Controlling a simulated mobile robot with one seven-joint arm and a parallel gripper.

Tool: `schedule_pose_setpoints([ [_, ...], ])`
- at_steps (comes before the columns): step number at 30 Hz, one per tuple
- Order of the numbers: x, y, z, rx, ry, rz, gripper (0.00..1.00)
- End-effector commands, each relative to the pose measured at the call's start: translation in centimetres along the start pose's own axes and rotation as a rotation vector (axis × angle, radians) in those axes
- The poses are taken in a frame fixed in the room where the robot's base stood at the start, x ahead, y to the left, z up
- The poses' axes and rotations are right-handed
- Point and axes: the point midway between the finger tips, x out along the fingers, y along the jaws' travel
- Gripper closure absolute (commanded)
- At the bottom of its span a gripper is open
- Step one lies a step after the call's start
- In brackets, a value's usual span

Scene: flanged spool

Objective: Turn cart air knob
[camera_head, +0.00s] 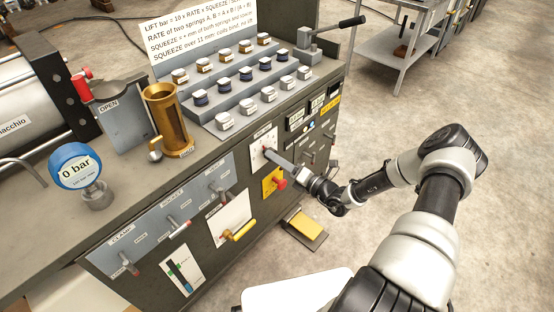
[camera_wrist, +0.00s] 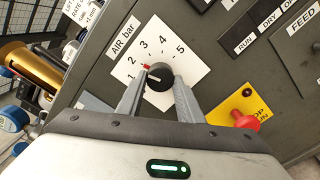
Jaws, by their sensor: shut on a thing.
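The air knob (camera_wrist: 159,79) is a round black knob with a red mark and a white line on its face, in the middle of a white dial plate (camera_wrist: 183,45) marked "AIR bar" with numbers 1 to 5. The red mark sits at the knob's upper left, near the 1 and 2 side. My gripper (camera_wrist: 159,92) has one finger on each side of the knob and is shut on it. In the head view my gripper (camera_head: 271,154) reaches the white dial plate (camera_head: 262,138) on the cart's front panel; the fingers mostly hide the knob there.
A yellow plate with a red button (camera_head: 280,183) is just below the dial. A blue gauge (camera_head: 75,166) reading 0 bar stands at the left. A brass cup (camera_head: 168,118) and rows of small springs stand on the cart top. Levers line the panel; a yellow pedal (camera_head: 305,225) is on the floor.

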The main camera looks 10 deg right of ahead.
Motion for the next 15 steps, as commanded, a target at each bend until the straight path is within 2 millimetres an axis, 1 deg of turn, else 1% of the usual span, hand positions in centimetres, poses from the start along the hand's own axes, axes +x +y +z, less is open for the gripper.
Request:
schedule_pose_setpoints([
  [5,-0.1,-0.1,-0.11,0.0,0.002,-0.002,0.89],
  [6,-0.1,-0.1,-0.11,0.0,0.002,-0.002,0.64],
  [9,-0.08,-0.08,-0.09,-0.001,0.002,-0.002,0.48],
  [15,-0.04,-0.04,-0.05,-0.001,0.001,-0.001,0.48],
])
